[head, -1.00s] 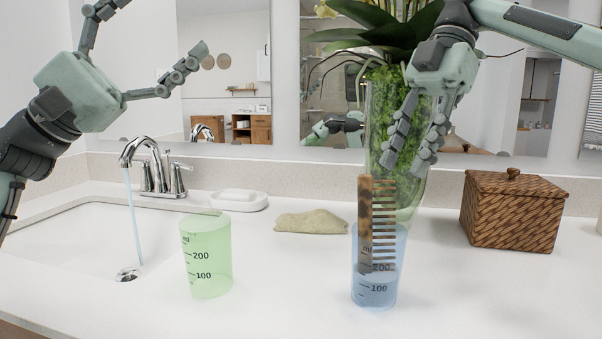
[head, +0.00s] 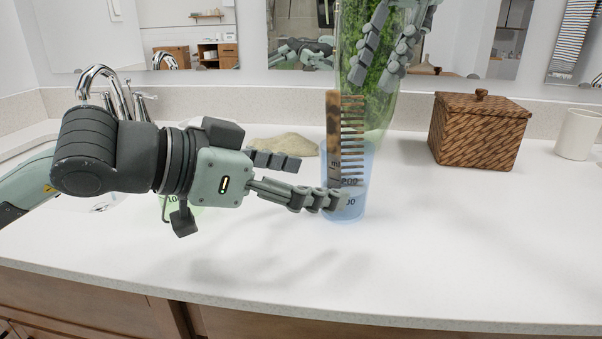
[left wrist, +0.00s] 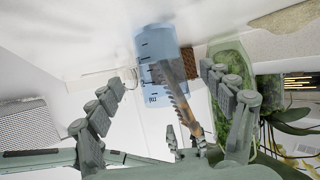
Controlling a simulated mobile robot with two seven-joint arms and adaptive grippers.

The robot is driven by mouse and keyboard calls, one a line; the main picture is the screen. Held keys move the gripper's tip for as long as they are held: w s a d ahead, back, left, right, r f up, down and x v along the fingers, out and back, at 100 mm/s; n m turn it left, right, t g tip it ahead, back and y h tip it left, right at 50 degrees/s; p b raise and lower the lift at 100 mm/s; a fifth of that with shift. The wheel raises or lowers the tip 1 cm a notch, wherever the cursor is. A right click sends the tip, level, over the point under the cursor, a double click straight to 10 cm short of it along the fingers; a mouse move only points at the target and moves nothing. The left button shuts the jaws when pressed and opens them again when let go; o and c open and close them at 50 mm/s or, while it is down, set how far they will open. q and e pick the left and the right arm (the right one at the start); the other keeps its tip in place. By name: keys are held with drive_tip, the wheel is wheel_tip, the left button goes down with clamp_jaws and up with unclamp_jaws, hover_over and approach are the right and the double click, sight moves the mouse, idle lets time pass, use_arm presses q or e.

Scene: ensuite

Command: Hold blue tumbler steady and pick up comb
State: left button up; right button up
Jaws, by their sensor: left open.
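The blue tumbler (head: 347,207) stands upright on the counter, with the brown comb (head: 332,125) upright in it and sticking out above the rim. My left gripper (head: 319,184) is open, low at the tumbler's left side, its front finger reaching across the tumbler's lower part. In the left wrist view the tumbler (left wrist: 155,52) shows beyond and between the spread fingers, with the comb (left wrist: 180,98) in it; contact cannot be told. My right gripper (head: 372,82) is open and empty, pointing down just above and to the right of the comb's top.
A green tumbler (head: 168,205) is mostly hidden behind my left gripper. A glass vase with plant (head: 385,105) stands behind the blue tumbler. A wicker box (head: 478,135) and white cup (head: 577,135) are to the right. A beige cloth (head: 290,144) lies behind. The front counter is clear.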

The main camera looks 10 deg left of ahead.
sight(345, 184)
use_arm(q)
drive_tip(key=x, duration=0.6)
drive_tip(key=shift+w+d, duration=0.15)
drive_tip(key=shift+d, duration=0.2)
drive_tip(key=shift+c, duration=0.5)
drive_tip(key=c, duration=1.3)
use_arm(e)
drive_tip(key=shift+o, duration=0.5)
